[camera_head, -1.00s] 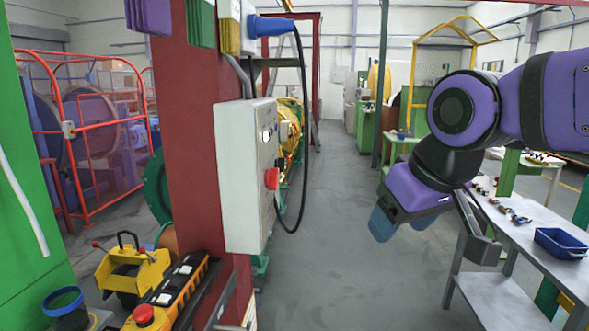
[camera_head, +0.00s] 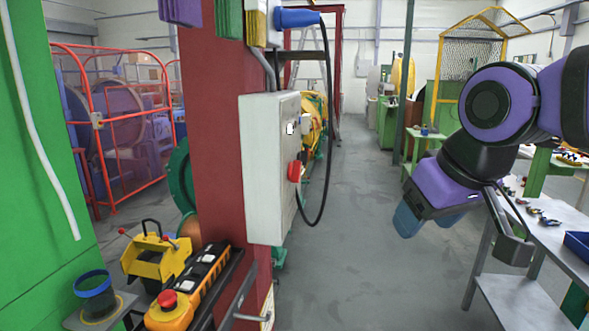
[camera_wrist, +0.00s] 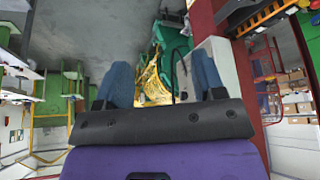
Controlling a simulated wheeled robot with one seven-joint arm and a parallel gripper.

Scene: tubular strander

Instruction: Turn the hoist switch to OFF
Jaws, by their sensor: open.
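A light grey switch box (camera_head: 262,170) is fixed to the red column in the head view. A red switch knob (camera_head: 294,171) sticks out of its right-hand face, with a small white part (camera_head: 291,128) above it. I cannot read any marking at the knob. My gripper (camera_head: 422,217) has blue fingers and hangs to the right of the box, apart from it. In the wrist view its two fingers (camera_wrist: 162,82) are spread with nothing between them. A pale box-like surface (camera_wrist: 225,58) shows behind the right finger there; the red knob cannot be made out.
A black cable with a blue plug (camera_head: 298,18) loops down beside the box. A yellow pendant with a red button (camera_head: 183,290) lies below, left of the red column (camera_head: 225,190). A grey workbench (camera_head: 560,235) stands at right. Open floor (camera_head: 350,260) lies between.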

